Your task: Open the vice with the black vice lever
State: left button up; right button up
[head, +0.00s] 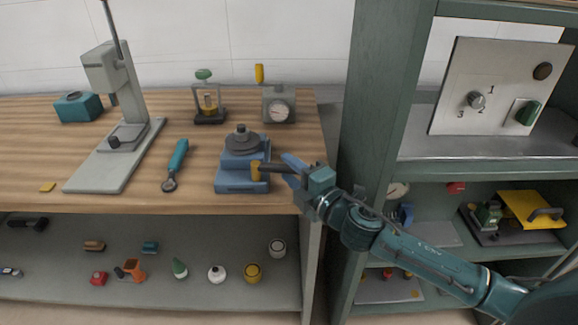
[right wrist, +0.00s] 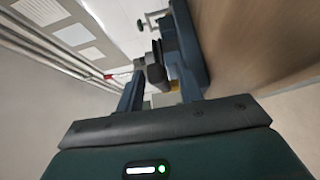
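The blue vice (head: 240,178) stands at the front right of the wooden workbench, with a round grey disc with a dark knob on top of it. The black vice lever (head: 275,168) sticks out to the right from its front, with a yellow piece (head: 256,170) at its left end. My right gripper (head: 290,165) reaches in from the right, at the lever's outer end. In the right wrist view its fingers (right wrist: 158,90) stand apart, with the dark lever end (right wrist: 155,72) between or just beyond their tips; contact cannot be told. My left gripper is out of view.
A grey press (head: 120,130), a teal-handled wrench (head: 176,165), a green-topped stand (head: 208,105) and a dial gauge block (head: 278,105) share the bench (head: 50,150). A green shelf unit (head: 378,100) stands close on the right. Several small items lie on the lower shelf.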

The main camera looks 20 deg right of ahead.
jog(key=shift+w+a, duration=0.2)
jog(key=shift+w, duration=0.25)
grip_shut()
dwell(0.4)
